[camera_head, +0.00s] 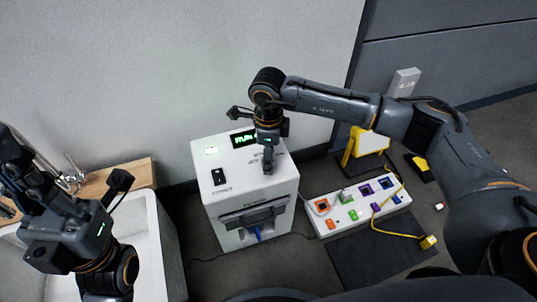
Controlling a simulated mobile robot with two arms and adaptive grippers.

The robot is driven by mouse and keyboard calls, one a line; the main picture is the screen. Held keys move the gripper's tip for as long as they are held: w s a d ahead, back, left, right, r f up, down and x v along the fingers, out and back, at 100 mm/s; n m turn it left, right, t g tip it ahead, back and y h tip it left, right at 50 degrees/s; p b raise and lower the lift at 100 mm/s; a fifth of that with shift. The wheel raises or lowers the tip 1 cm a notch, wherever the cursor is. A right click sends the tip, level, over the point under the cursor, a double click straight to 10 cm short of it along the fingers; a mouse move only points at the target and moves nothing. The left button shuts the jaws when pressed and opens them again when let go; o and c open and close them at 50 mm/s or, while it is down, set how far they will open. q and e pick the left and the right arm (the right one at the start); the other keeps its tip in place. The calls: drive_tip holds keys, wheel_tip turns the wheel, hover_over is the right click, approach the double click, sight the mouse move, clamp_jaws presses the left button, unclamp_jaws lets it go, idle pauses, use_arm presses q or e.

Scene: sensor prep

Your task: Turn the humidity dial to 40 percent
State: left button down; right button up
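A white box-shaped machine (228,188) stands in the middle. Its top has a black display (243,139) with green characters too small to read, a small green light (211,151) and a black switch (218,177). No dial shows clearly; part of the top's right side is hidden by my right gripper (268,166). That gripper points down at the top's right side, its fingers close together. I cannot tell whether they touch or hold anything. My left gripper (22,178) is at the left edge, away from the machine, its fingers not clearly visible.
A white sink (152,245) with a wooden ledge (132,172) is at the left. Right of the machine, a white panel (345,225) holds several coloured blocks. A yellow-framed stand (353,146), a yellow cable (400,234) and a dark mat (375,260) are nearby.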

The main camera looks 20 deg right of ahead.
wheel_tip(320, 180, up, 12)
idle(0.5)
